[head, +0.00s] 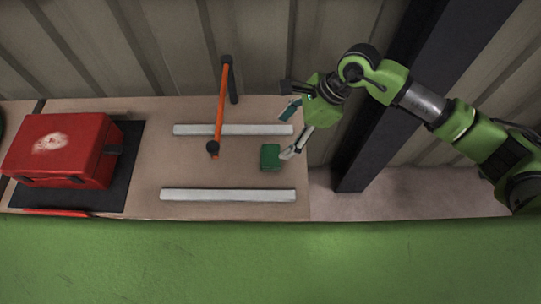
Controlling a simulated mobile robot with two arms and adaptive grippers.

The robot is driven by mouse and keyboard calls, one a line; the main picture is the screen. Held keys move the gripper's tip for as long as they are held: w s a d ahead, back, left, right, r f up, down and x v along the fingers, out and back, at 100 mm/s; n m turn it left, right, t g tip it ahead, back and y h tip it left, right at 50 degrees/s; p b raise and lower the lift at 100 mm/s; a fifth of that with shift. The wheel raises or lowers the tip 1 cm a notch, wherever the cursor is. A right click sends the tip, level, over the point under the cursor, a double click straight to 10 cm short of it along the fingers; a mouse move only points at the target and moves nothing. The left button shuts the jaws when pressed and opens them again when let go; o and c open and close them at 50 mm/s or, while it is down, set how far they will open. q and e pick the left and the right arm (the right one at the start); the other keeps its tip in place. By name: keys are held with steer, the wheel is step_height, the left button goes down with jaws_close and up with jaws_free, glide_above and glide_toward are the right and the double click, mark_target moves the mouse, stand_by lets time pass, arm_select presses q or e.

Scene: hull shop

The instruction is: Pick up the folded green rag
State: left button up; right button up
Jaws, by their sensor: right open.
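The folded green rag (270,157) is a small dark green block. It lies on the bench top (228,177) between two pale bars, near the bench's right end. My right gripper (287,131) is open, with its fingers spread just above and to the right of the rag. One fingertip shows close to the rag's right edge; whether it touches cannot be told. Nothing is seen between the fingers. My left gripper is not in view.
Pale bars lie behind (190,130) and in front (228,195) of the rag. A red toolbox (58,150) stands on a black mat (122,190) at left. A dark post (368,150) rises right of the bench.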

steer(key=d+f+h, duration=0.1)
steer(key=d+f, duration=0.1)
steer(key=b, duration=0.4)
glide_toward(270, 155)
steer(key=f, duration=0.2)
steer(key=shift+s+d+f, duration=0.1)
steer(key=shift+s+f, duration=0.2)
steer(key=shift+s, duration=0.05)
steer(key=b+x, duration=0.1)
steer(key=x, duration=0.3)
steer(key=a+b+x, duration=0.1)
steer(key=x, duration=0.1)
steer(key=shift+w+b, duration=0.3)
steer(key=shift+b, duration=0.05)
steer(key=shift+r, duration=0.1)
steer(key=c, duration=1.1)
